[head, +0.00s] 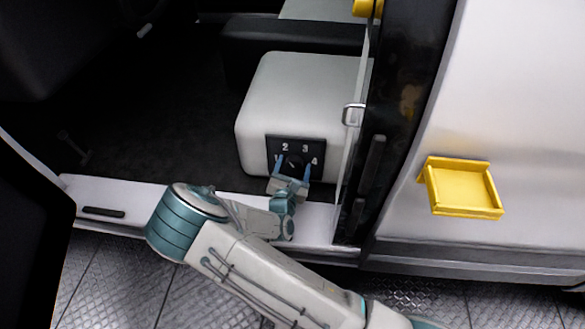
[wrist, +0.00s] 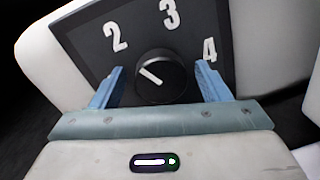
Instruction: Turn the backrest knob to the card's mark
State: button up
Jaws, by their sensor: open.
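The black round knob (head: 293,162) sits on a dark panel (head: 318,147) on the front of the grey seat block. In the wrist view the knob (wrist: 172,88) has a white pointer line slanting to the upper left, on the side of the numeral 2 (wrist: 117,37). The numerals 3 (wrist: 169,13) and 4 (wrist: 210,50) stand above and to the right. My gripper (head: 294,171) is open, also in the wrist view (wrist: 163,80), with one blue finger on each side of the knob and visible gaps between. No card shows in either view.
The grey seat block (head: 290,85) stands inside the open doorway. A dark door pillar (head: 376,150) with a metal latch (head: 353,115) rises close to the right of my gripper. An empty-looking yellow tray (head: 463,188) is on the white panel further right. The pale sill (head: 135,195) runs below.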

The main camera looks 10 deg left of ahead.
jog(key=c, duration=1)
jog(key=shift+a, duration=0.15)
jog(key=shift+o, duration=0.2)
